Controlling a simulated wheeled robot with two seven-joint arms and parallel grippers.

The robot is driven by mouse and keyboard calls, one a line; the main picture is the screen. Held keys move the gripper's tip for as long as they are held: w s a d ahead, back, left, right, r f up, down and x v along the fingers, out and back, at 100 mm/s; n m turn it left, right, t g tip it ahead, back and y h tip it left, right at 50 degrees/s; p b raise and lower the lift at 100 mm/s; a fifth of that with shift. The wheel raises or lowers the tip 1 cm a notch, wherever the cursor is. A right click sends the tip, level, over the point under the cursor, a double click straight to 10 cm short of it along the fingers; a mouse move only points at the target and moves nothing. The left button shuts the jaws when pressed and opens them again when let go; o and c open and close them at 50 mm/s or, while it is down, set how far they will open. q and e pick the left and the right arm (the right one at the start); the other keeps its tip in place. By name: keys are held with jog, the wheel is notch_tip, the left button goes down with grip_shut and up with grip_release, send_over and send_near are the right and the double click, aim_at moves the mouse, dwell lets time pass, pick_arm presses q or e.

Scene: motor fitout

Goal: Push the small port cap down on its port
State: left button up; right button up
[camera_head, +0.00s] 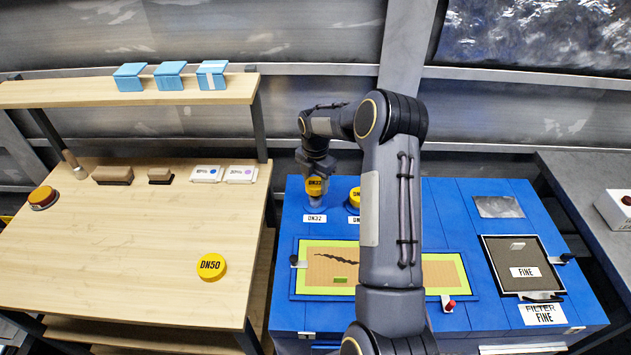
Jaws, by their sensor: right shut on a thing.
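The small port cap is yellow and marked DN32 (315,186). It sits at the top of its port at the back left of the blue motor housing (285,270), above a white DN32 label (315,218). My right gripper (315,178) comes down from above and is shut on this cap. Whether the cap is fully seated cannot be told. A second yellow cap (354,196) stands just right of it, partly hidden by my right arm. My left gripper is not in view.
A yellow DN50 cap (211,267) lies on the wooden bench (130,290) at left. Blue boxes (170,76) stand on its shelf. The housing's top holds a cracked panel (325,268) and a FINE filter (522,262). A grey table (590,180) stands at right.

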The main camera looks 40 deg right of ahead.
jog(key=shift+f, duration=0.1)
jog(key=shift+f+b, duration=0.8)
jog(key=shift+f, duration=0.25)
jog(key=shift+f, duration=0.2)
jog(key=shift+f+b, duration=0.3)
jog(key=shift+b, duration=0.1)
jog(key=shift+f+b, duration=0.5)
jog(key=shift+f, duration=0.1)
dwell(1.9)
jog(key=o, duration=1)
